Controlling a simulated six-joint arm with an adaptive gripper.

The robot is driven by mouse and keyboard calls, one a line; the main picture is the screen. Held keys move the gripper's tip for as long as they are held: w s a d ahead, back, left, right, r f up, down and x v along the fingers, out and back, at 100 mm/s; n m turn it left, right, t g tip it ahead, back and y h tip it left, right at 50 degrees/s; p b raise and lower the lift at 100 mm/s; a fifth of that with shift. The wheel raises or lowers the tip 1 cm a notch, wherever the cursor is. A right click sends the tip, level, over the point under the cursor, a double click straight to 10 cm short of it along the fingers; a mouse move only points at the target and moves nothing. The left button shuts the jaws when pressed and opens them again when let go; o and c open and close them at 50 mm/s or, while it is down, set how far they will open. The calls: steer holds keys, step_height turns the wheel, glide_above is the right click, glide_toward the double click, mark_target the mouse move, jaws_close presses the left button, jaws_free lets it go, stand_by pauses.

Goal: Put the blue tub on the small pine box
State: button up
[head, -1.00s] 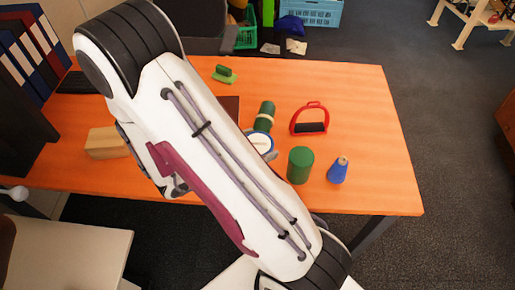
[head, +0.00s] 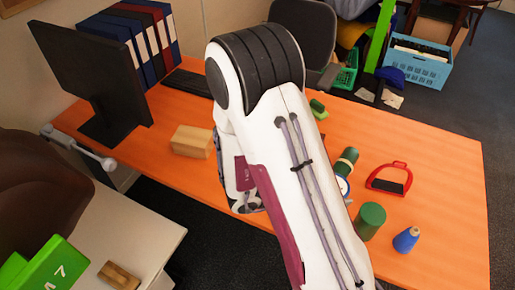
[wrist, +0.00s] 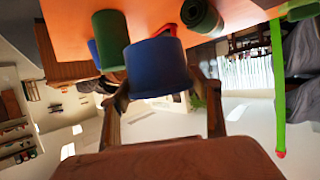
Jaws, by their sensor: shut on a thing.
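The blue tub (wrist: 158,68) is between the two fingers of my gripper (wrist: 162,104) in the wrist view, and the gripper is shut on it. In the head view only a small part of the tub (head: 343,187), with a pale top and blue rim, shows past my arm, close to the green roll. My gripper is mostly hidden there behind my arm. I cannot tell whether the tub touches the desk. The small pine box (head: 192,141) is a pale wooden block on the desk, left of my arm.
A monitor (head: 95,80) and binders (head: 140,45) are at the left. Desk around the pine box looks clear.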

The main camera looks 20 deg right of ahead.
steer(key=shift+a, duration=0.1)
steer(key=shift+w+a, duration=0.15)
steer(key=shift+w, duration=0.25)
steer(key=w+a+r+n+t+y, duration=0.15)
steer(key=w+a+n+t, duration=0.35)
steer(key=w, duration=0.8)
steer(key=w+a+n+t+y, duration=0.2)
steer(key=w+a+n+t, duration=0.3)
steer(key=w, duration=0.7)
steer(key=w+a+r+n+t+y, duration=0.1)
steer(key=w+a+r+n+y, duration=0.1)
steer(key=w+a+n+y, duration=0.2)
steer(key=w+a+r+n+t+y, duration=0.2)
steer(key=w+a+y, duration=0.4)
steer(key=a, duration=1.1)
steer(key=shift+w+r+n+t, duration=0.3)
steer(key=shift+w+r+n, duration=0.6)
steer(key=shift+w, duration=1.2)
steer(key=shift+f, duration=0.1)
steer(key=shift+f, duration=3.1)
